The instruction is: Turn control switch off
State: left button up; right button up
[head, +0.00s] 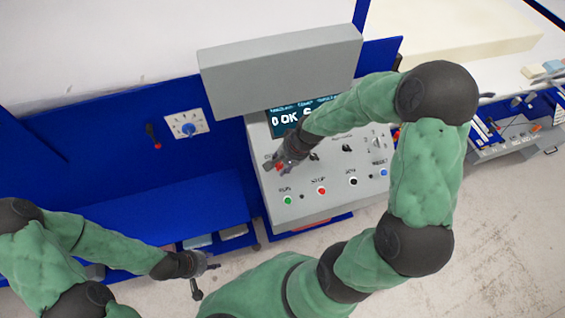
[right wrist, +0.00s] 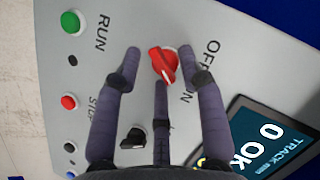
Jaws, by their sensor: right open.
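The control switch is a red rotary knob (right wrist: 163,65) on the sloped grey panel (right wrist: 95,20), with OFF and ON printed beside it. Its ridge is tilted; I cannot tell for certain which label it points to. My right gripper (right wrist: 160,54) is open, with two fingers on either side of the knob and a third finger below it in the right wrist view. I cannot tell whether any finger touches it. In the head view my right gripper (head: 279,163) is over the panel's upper left and mostly hides the knob. My left gripper (head: 207,279) is open and empty, low, left of the console.
The panel carries a green RUN button (head: 287,201), a red STOP button (head: 321,190), a blue button (head: 384,173) and black knobs. A display (head: 285,118) reading OK sits above, under a grey box (head: 280,70). Blue bench panels (head: 100,145) stand left. Bare floor (head: 490,220) lies right.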

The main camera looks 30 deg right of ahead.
jog(key=c, duration=0.8)
jog(key=shift+s, duration=0.15)
grip_shut()
jog(key=shift+s+f, duration=0.1)
